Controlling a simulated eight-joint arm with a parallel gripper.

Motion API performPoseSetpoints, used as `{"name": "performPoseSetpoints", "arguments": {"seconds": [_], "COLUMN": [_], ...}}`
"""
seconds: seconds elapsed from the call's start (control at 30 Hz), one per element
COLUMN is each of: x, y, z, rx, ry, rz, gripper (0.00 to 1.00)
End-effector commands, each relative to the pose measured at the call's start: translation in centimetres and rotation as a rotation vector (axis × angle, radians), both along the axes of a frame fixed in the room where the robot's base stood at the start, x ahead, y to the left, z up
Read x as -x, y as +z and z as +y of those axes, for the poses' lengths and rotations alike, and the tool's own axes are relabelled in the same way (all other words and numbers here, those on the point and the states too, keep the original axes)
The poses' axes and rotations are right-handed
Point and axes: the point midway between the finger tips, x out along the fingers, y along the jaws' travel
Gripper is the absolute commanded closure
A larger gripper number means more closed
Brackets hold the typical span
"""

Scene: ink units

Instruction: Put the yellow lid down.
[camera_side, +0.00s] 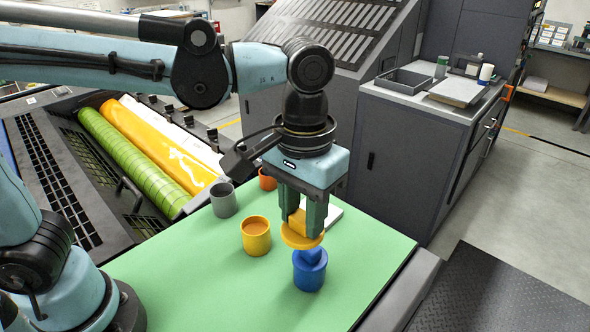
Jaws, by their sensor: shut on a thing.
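The yellow lid (297,240) is a flat disc with a raised knob (299,220). My gripper (303,226) points down and is shut on the lid's knob. The lid is above the blue pot (309,272), which has a blue knob-like top (312,254). I cannot tell whether the lid touches that top or hangs apart from it. An open yellow pot (256,237) with orange-brown contents stands to the left of my gripper on the green mat (215,285).
A grey pot (223,200) and an orange-red pot (267,179) stand farther back on the mat. A white flat thing (334,213) lies partly hidden behind my gripper. The mat's front left and right side are clear. Green and yellow rollers (160,145) lie beyond, at left.

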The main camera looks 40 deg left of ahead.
Motion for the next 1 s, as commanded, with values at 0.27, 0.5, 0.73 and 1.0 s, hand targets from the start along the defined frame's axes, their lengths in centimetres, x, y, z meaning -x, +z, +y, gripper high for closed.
{"name": "performPoseSetpoints", "arguments": {"seconds": [0.27,0.5,0.73,1.0], "x": [-4.3,-6.2,-7.7,-12.2], "y": [-2.6,-4.7,-6.0,-9.3], "z": [-5.0,-7.7,-7.6,-4.4], "rx": [0.000,0.001,0.001,0.001], "ry": [-0.024,-0.036,-0.035,-0.032], "rz": [0.000,0.000,0.000,-0.001], "gripper": [0.94,0.94,0.94,0.94]}}
